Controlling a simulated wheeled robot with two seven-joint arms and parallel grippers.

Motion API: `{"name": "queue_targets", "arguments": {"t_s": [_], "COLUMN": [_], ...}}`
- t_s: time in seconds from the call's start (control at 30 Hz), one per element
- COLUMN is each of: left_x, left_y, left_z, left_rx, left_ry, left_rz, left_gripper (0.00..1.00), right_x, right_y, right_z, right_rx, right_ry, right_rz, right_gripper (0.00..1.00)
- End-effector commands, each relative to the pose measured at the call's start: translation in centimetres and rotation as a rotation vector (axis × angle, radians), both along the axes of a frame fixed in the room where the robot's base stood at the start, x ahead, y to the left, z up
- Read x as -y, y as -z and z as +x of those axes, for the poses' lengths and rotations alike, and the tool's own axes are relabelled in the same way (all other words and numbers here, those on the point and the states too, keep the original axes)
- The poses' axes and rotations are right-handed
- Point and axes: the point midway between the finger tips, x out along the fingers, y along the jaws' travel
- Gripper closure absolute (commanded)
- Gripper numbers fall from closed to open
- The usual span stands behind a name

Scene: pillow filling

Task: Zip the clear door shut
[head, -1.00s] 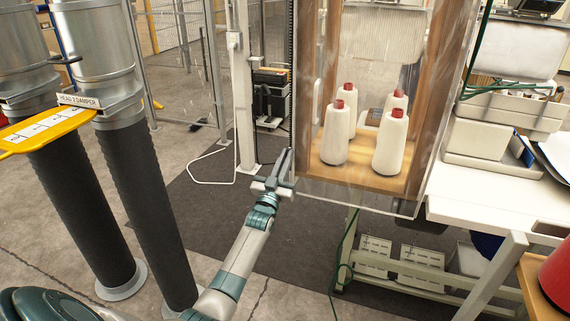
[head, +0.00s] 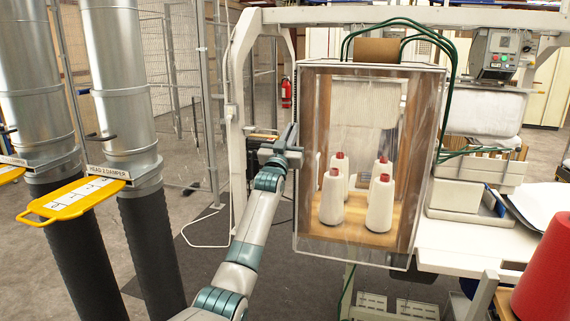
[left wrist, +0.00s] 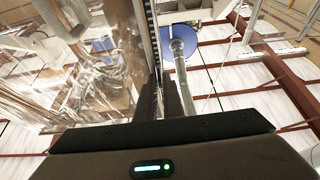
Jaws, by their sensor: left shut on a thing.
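The clear door (head: 345,244) is a see-through panel over the front of a wood-sided box in the head view. It also shows as a glossy sheet in the left wrist view (left wrist: 70,85). My left gripper (head: 290,134) is at the door's left edge, about halfway up, with its fingers pointing up. In the left wrist view, its two dark fingers (left wrist: 165,97) are close together at the lower end of a dark toothed strip (left wrist: 156,40) along the door's edge. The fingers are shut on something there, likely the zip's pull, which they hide. My right gripper is out of view.
White cones with red tops (head: 332,197) stand inside the box. A white frame post (head: 236,130) rises just left of my gripper. Green hoses (head: 447,75) arch over the box top. A white table (head: 450,250) lies to the right.

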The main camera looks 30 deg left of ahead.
Motion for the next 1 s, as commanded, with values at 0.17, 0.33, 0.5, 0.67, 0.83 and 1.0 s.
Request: {"name": "queue_targets", "arguments": {"t_s": [0.17, 0.33, 0.5, 0.67, 0.83, 1.0], "left_x": [-0.1, 0.0, -0.1, -0.1, -0.1, -0.1], "left_y": [-7.0, -11.4, -14.0, -14.8, -14.9, -14.9], "left_z": [0.6, 0.6, 0.6, 0.6, 0.7, 0.7], "left_rx": [0.007, 0.006, 0.005, 0.003, 0.002, 0.002], "left_ry": [-0.002, -0.001, -0.001, -0.001, -0.001, -0.001], "left_rz": [0.001, 0.001, 0.000, -0.001, -0.001, 0.000], "left_gripper": [1.00, 1.00, 1.00, 1.00, 1.00, 1.00], "right_x": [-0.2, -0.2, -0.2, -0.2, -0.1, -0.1], "right_y": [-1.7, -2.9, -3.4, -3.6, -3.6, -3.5], "right_z": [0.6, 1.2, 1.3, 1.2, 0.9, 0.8], "right_rx": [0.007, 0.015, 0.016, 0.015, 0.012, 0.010], "right_ry": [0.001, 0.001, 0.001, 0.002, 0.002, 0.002], "right_rz": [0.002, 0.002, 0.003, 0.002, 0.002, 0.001], "right_gripper": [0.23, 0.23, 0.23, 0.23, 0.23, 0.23]}}
